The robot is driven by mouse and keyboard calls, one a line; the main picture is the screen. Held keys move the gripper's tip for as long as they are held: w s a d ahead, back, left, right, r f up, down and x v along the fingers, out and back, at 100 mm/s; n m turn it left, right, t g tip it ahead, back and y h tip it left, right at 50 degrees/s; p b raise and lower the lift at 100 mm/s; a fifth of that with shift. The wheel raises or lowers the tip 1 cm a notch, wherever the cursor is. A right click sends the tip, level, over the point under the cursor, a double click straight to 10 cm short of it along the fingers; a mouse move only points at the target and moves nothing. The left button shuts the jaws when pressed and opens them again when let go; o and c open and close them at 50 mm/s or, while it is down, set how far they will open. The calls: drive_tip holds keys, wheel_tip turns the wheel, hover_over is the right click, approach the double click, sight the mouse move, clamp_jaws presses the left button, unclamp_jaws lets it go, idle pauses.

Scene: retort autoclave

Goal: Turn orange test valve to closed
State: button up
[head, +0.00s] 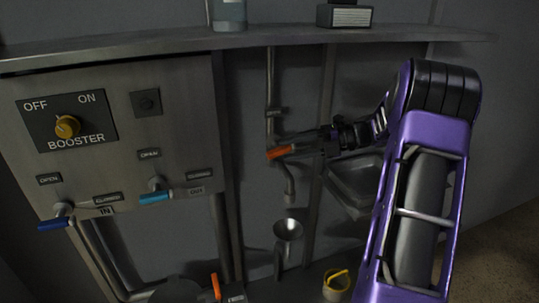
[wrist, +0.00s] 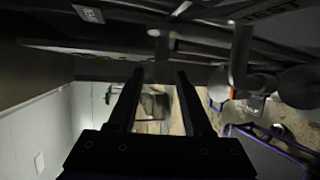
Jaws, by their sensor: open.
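The orange-handled valve (head: 280,152) sits on the thin vertical pipe right of the panel in the head view. Its handle points left and slightly down, with a curved spout below. My gripper (head: 310,143) reaches in from the right, with its dark fingers close to the right end of this handle. I cannot tell whether they touch it. In the wrist view my gripper (wrist: 160,75) is open, its two fingers apart. A grey fitting (wrist: 162,45) shows just beyond the fingertips. A partly visible TEST label (wrist: 268,10) is at the upper right. No orange handle is clear there.
The booster panel (head: 180,95) with two blue-handled valves stands left. Another orange handle (head: 216,286) shows low down. A shelf (head: 270,40) runs above, and a grey basin (head: 357,180) is behind my arm.

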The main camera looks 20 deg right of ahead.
sight(267, 154)
drive_tip(key=x, duration=0.6)
drive_tip(key=shift+w, duration=0.1)
drive_tip(key=shift+c, duration=0.3)
clamp_jaws()
